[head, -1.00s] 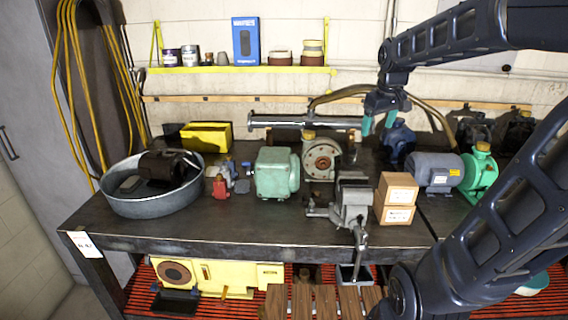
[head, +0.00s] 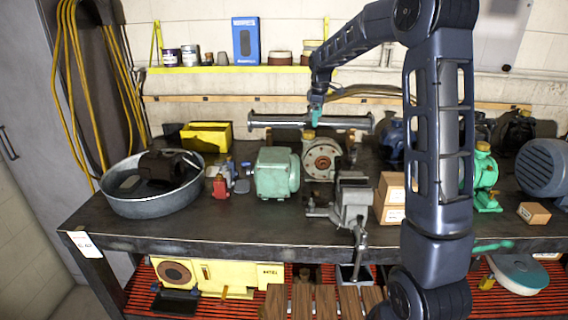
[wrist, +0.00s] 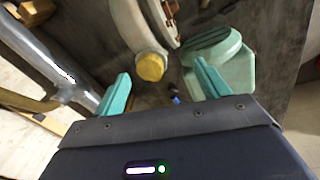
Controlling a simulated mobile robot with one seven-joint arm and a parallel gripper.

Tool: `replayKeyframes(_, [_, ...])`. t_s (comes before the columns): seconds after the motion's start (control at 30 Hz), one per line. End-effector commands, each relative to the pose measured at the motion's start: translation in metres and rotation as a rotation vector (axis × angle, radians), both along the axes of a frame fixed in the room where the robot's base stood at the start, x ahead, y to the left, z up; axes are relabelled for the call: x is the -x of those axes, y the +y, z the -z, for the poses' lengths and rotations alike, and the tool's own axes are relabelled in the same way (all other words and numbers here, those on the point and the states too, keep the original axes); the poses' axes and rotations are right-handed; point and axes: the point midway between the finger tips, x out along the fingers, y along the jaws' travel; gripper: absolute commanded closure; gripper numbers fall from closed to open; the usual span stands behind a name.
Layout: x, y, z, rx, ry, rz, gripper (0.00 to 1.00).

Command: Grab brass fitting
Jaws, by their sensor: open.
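A brass-coloured fitting (head: 309,135) sits on top of the round cream pump (head: 320,160) on the bench. In the wrist view the fitting (wrist: 151,67) is a yellow hexagonal cap on the pump's neck, seen between and just beyond my fingertips. My gripper (head: 316,119) points down just above it, with teal fingers. In the wrist view my gripper (wrist: 160,72) is spread open with nothing between the fingers. I cannot tell the exact gap to the fitting. A similar yellowish cap (head: 483,146) tops the green pump at right.
A long metal cylinder (head: 270,121) lies behind the pump, close to my gripper. A green motor (head: 277,174) stands left of it. A vise (head: 352,197) and cardboard boxes (head: 391,213) are in front and right. A metal tub (head: 152,205) stands at left.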

Motion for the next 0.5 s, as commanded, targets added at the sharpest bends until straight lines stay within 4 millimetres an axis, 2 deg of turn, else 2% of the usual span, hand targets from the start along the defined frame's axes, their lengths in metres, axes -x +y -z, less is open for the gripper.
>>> replayKeyframes(0.03, [-0.012, 0.012, 0.012, 0.006, 0.012, -0.041, 0.26])
replayKeyframes(0.2, [-0.047, 0.046, 0.045, 0.022, 0.039, -0.176, 0.26])
replayKeyframes(0.5, [-0.092, 0.100, 0.106, 0.042, 0.080, -0.385, 0.26])
